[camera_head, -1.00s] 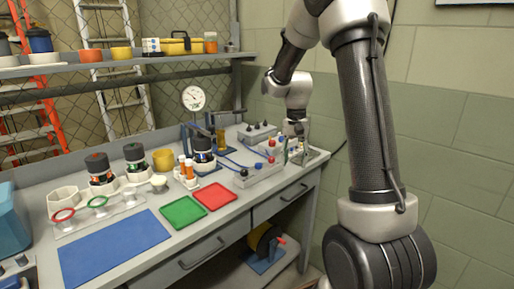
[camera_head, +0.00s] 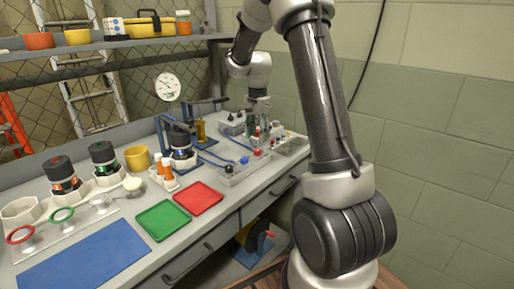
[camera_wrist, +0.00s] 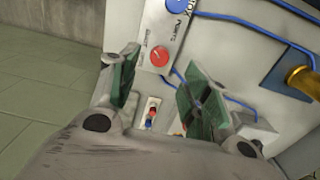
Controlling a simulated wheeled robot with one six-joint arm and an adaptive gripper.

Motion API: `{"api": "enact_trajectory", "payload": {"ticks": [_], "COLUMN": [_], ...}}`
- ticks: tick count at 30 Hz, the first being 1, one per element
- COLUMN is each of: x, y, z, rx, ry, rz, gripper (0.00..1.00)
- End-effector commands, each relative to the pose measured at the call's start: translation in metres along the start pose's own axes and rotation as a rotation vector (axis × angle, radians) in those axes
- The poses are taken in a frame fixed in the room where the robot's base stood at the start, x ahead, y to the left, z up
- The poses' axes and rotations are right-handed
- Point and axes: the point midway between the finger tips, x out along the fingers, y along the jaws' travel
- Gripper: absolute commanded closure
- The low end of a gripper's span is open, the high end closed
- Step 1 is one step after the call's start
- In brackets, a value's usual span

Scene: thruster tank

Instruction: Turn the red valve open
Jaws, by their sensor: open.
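My gripper (camera_head: 257,122) is over the far right end of the bench. In the wrist view my gripper (camera_wrist: 162,92) is open, its two green-padded fingers apart with nothing held between them. A round red knob (camera_wrist: 159,56) on a pale labelled box lies beyond the fingertips. A red knob (camera_head: 257,152) also shows on a box on the bench in the head view. On the lower shelf, a yellow and black device (camera_head: 248,235) has a red handle (camera_head: 267,234). I cannot tell which red part is the valve.
The bench holds a green tray (camera_head: 163,221), a red tray (camera_head: 198,199), a blue mat (camera_head: 85,257), a pressure gauge (camera_head: 167,87) and dark-capped jars. Blue hoses (camera_wrist: 240,20) run by the boxes. A green block wall (camera_head: 430,150) stands at right.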

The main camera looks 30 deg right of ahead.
Motion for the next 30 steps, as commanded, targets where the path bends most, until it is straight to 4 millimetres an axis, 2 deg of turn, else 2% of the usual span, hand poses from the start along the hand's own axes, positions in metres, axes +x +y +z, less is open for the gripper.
{"api": "enact_trajectory", "payload": {"ticks": [3,9,13,20,22,28,30], "x": [0.022,0.05,0.058,0.06,0.06,0.059,0.059], "y": [0.001,0.001,0.0,0.0,0.0,0.0,0.0], "z": [0.001,0.0,0.0,0.0,0.0,0.0,0.0], "rx": [-0.001,-0.001,-0.002,-0.002,-0.002,-0.002,-0.002], "ry": [-0.002,-0.001,0.0,0.0,0.0,0.0,0.0], "rz": [0.004,0.002,0.001,0.0,0.0,0.0,0.0], "gripper": [0.52,0.52,0.52,0.52,0.6,0.96,1.0]}}
